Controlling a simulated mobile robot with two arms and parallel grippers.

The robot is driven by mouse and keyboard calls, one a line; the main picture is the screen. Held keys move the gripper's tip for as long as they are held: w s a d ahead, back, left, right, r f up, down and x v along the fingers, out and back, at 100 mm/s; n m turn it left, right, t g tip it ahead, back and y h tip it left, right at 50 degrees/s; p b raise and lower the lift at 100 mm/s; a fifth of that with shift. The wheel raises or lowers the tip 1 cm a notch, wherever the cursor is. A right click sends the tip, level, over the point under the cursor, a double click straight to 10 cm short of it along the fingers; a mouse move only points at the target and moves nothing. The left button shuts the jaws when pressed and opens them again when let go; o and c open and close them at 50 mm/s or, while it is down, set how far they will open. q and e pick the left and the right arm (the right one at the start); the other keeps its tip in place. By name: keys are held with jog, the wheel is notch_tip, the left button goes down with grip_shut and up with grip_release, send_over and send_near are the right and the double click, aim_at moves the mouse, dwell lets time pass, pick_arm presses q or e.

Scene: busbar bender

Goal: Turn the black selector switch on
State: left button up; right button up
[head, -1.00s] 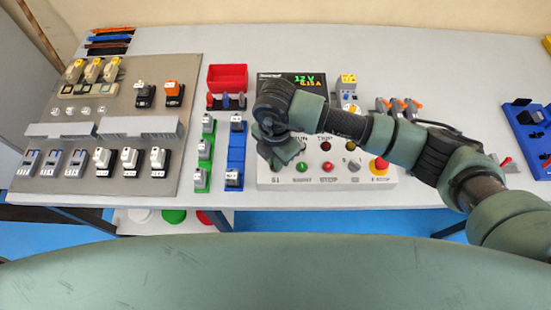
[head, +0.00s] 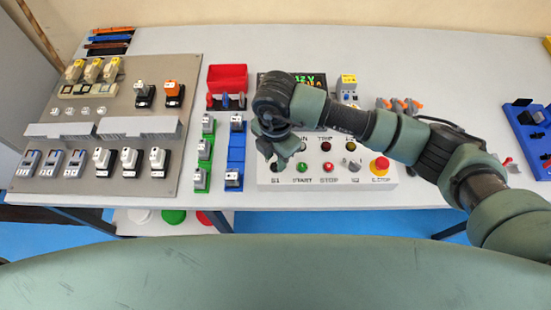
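The white control box (head: 318,182) stands at the table's front edge. My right gripper (head: 270,150) is over its left end, above the S1 label, with the wrist hiding part of the box's display. Part of a dark knob (head: 277,166) shows just below the gripper, above the S1 label. Its turn position is too small to tell, and I cannot tell whether the fingers touch it. I cannot tell whether the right gripper's fingers are open or shut. My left gripper is not in view.
A green button (head: 302,167), a red button (head: 328,167) and a red emergency stop (head: 379,166) share the box face. Blue (head: 236,160) and green rails with small devices stand close to its left. A red bin (head: 228,78) is behind them.

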aim_at(275, 164)
notch_tip(275, 164, up, 6)
jog(key=shift+r+b, duration=0.15)
jog(key=shift+b, duration=0.5)
